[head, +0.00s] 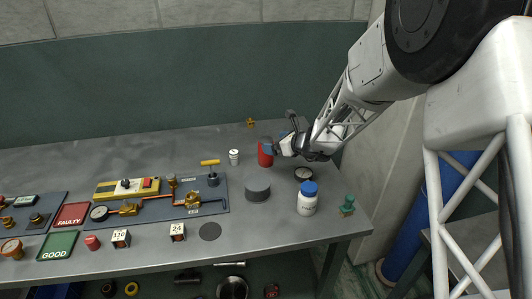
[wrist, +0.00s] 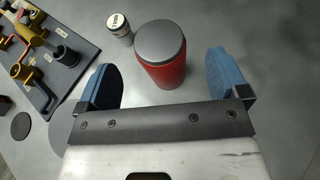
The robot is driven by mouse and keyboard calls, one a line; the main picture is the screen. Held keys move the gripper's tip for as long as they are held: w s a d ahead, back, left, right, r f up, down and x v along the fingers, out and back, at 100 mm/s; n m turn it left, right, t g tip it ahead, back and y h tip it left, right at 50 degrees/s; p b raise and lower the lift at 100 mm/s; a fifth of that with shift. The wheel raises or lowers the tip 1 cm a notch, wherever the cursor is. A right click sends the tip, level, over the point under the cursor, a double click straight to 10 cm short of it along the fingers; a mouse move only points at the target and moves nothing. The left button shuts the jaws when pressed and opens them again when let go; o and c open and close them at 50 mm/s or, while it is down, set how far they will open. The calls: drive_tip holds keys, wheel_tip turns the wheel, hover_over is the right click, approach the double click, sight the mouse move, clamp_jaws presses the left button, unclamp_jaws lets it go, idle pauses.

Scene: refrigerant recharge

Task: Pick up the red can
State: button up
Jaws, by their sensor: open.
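The red can (head: 265,155) stands upright on the grey table, partly hidden by my gripper in the head view. In the wrist view the red can (wrist: 164,72) shows its grey top and lies ahead of the jaws, between the lines of the two blue fingers. My gripper (head: 273,148) is open, with its blue fingertips close to the can. In the wrist view my gripper (wrist: 163,84) has one finger to the left of the can and one to the right, with a gap showing on both sides. I cannot tell the fingers' exact height against the can.
A small white can (head: 234,157) stands left of the red can. A dark grey cylinder (head: 257,190), a blue-capped white bottle (head: 307,199), a round gauge (head: 304,174) and a green fitting (head: 347,206) stand nearer the front. A valve panel (head: 160,200) lies to the left.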

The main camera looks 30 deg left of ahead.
sight(266, 141)
drive_tip(key=shift+a+f, duration=0.1)
drive_tip(key=shift+a, duration=0.05)
drive_tip(key=shift+x, duration=2.5)
drive_tip(key=c, duration=1.2)
